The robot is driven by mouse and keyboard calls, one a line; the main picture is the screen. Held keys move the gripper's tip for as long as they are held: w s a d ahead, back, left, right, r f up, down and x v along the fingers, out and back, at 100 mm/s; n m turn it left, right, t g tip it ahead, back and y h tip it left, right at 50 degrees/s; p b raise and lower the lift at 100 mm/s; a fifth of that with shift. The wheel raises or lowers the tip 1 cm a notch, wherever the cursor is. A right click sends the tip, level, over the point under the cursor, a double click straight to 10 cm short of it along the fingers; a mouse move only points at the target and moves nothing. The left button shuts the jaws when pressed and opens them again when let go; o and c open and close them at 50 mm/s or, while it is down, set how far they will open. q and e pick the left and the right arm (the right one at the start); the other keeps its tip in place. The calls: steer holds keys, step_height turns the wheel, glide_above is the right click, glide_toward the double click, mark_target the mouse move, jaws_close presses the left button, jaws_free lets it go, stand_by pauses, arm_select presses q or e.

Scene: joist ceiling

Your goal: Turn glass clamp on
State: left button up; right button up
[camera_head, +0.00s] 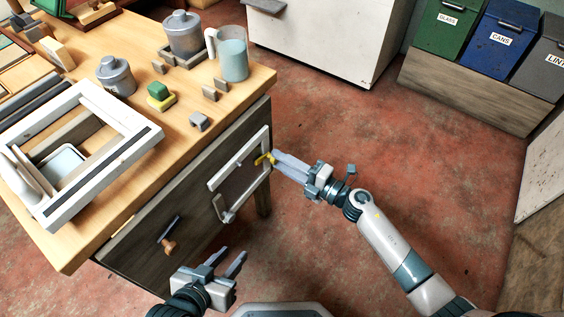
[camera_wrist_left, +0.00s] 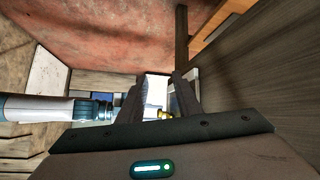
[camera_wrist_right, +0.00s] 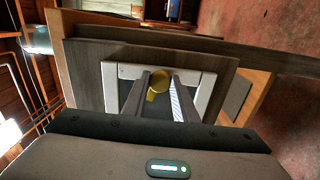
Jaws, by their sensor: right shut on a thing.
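A white frame (camera_head: 217,184) with a dark panel inside stands against the front of the wooden bench. A small yellow clamp (camera_head: 264,158) sits at its upper right edge and shows as a round brass piece in the right wrist view (camera_wrist_right: 160,78). My right gripper (camera_head: 275,159) is shut on the yellow clamp, with its fingers partly hiding it; in the right wrist view the fingers (camera_wrist_right: 160,92) lie either side of its lower part. My left gripper (camera_head: 236,258) is open and empty, low in front of the bench and apart from the frame.
The bench top (camera_head: 190,150) holds a white window frame (camera_head: 100,168), metal canisters (camera_head: 183,33), a jug (camera_head: 233,58) and small blocks. Floor (camera_head: 340,130) right of the bench is clear. Labelled bins (camera_head: 497,42) stand at back right.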

arm_select(q)
steer(key=shift+w+d+r+t+b, duration=0.25)
steer(key=shift+w+d+r+t, duration=0.1)
steer(key=shift+w+r+t, duration=0.3)
steer(key=shift+w+d+r+t+b, duration=0.2)
steer(key=shift+w+d+r+t, duration=0.2)
steer(key=shift+r, duration=0.35)
arm_select(e)
steer(key=shift+n, duration=1.8)
arm_select(q)
steer(key=shift+w+a+h, duration=0.1)
steer(key=shift+h, duration=0.2)
arm_select(e)
steer(key=o, duration=1)
steer(key=shift+o, duration=0.2)
arm_select(q)
steer(key=shift+w+d+r+t, duration=0.25)
steer(key=shift+r+t, duration=0.1)
steer(key=shift+r, duration=0.2)
arm_select(e)
steer(key=v, duration=1.7)
steer(key=shift+s, duration=0.15)
arm_select(q)
steer(key=shift+s+f, duration=0.1)
steer(key=shift+f, duration=0.1)
arm_select(e)
steer(key=shift+d, duration=0.1)
